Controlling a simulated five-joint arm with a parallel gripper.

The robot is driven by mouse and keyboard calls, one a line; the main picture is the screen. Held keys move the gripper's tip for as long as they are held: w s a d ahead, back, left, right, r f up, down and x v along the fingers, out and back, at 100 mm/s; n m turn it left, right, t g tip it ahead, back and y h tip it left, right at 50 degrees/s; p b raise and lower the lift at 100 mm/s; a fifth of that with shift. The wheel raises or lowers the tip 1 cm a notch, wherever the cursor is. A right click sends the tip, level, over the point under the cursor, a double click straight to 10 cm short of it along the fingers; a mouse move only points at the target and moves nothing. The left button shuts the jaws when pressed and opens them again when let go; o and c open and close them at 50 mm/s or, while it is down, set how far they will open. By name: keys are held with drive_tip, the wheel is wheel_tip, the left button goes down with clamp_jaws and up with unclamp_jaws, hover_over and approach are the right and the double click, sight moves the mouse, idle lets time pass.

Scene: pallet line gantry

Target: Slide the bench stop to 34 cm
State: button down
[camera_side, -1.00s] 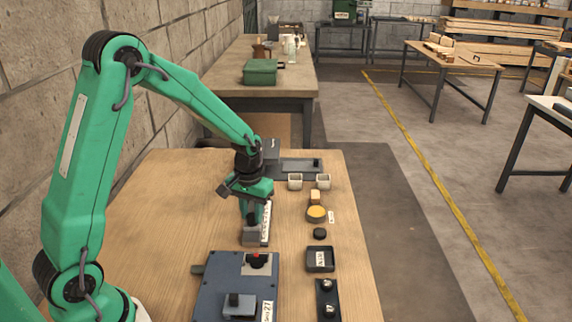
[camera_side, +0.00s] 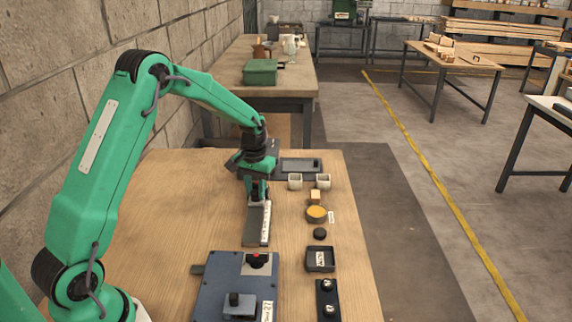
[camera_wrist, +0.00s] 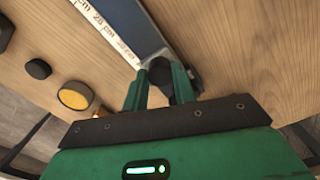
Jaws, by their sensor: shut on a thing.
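The bench stop (camera_wrist: 160,74) shows in the wrist view as a dark rounded block between my fingers. My gripper (camera_wrist: 160,86) is shut on it. In the side view my gripper (camera_side: 257,196) is at the far part of the grey rail (camera_side: 254,232) and hides the stop. The rail also runs up and left from my fingers in the wrist view (camera_wrist: 134,18). A white scale strip (camera_wrist: 106,31) lies along the rail's edge. One mark seems to read 28 cm; the marks by my fingers are too small to read. I cannot read the stop's position.
A blue control box (camera_side: 225,287) with a red button stands at the near end. The tabletop left of the rail is clear.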

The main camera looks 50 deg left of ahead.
sight(256, 191)
drive_tip(key=shift+w+a+r, duration=0.1)
drive_tip(key=shift+w+a, duration=0.15)
drive_tip(key=c, duration=1.1)
unclamp_jaws()
drive_tip(key=shift+s, duration=0.1)
drive_tip(key=shift+d, duration=0.1)
wheel_tip(256, 191, up, 7)
drive_tip(key=shift+r, duration=0.35)
drive_tip(key=shift+r, duration=0.1)
